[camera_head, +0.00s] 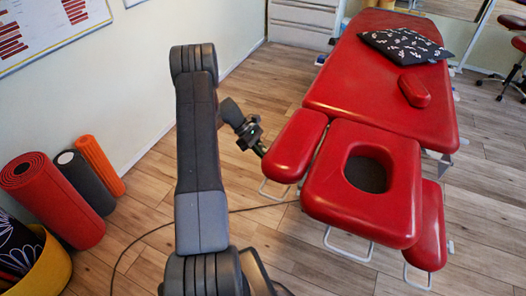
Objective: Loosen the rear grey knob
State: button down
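The red treatment table (385,75) stands at the right, with a headrest (333,194) that has an oval hole. Small pale knob-like parts show along its right side, one near the corner of the long section (464,141) and one beside the right armrest (450,247). They are too small to tell which is the rear grey knob. My gripper (259,149) is small and dark, beside the left end of the left red armrest (296,146). I cannot tell whether its fingers are open or touching anything there.
A dark patterned cushion (405,46) and a small red pad (414,91) lie on the table. Rolled mats (60,200) and a yellow basket (52,268) stand at the left wall. A cable (150,236) crosses the floor. A wheeled stool (514,85) is at the far right.

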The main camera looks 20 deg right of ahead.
dwell(0.4)
jog(key=c, duration=1.4)
grip_release()
jog(key=shift+w+r, duration=0.1)
jog(key=v, duration=1.3)
jog(key=shift+w+a, duration=0.2)
jog(key=x, duration=1.3)
jog(key=shift+s+d, duration=0.2)
jog(key=shift+s, duration=0.15)
